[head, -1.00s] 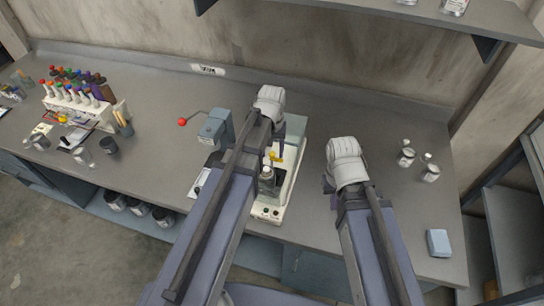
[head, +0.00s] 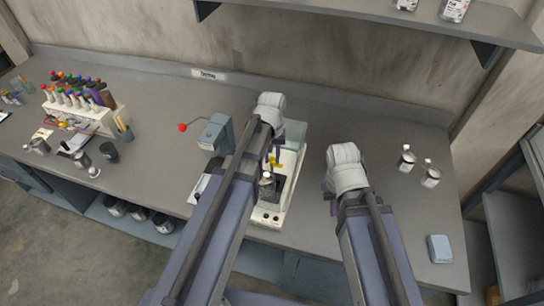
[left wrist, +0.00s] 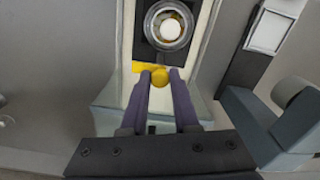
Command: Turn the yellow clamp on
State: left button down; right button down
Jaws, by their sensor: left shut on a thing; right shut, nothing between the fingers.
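The yellow clamp (head: 275,161) sits on a pale bench machine (head: 290,190) with a grey top, partly hidden by my left arm. In the left wrist view its rounded yellow knob (left wrist: 160,77) lies between the tips of my left gripper (left wrist: 160,80), which is shut on it. A yellow bar shows to the left of the knob. A round metal vessel (left wrist: 167,25) stands just beyond the clamp. My left gripper (head: 277,158) also shows in the head view. My right gripper (head: 331,193) is shut and empty above the bench to the right, mostly hidden by its wrist.
A blue-grey device (head: 214,134) with a red-knobbed crank stands left of the machine. A rack of coloured bottles (head: 78,103) is at the far left. Small jars (head: 430,177) and a blue block (head: 439,248) are at the right. A shelf (head: 370,18) hangs above.

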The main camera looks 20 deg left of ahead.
dwell(0.3)
pick_arm(q)
jog(key=m, duration=0.8)
jog(key=shift+m, duration=0.3)
jog(key=m, duration=0.4)
jog(key=shift+m, duration=2.6)
jog(key=c, duration=0.7)
grip_release()
jog(key=shift+o, duration=0.2)
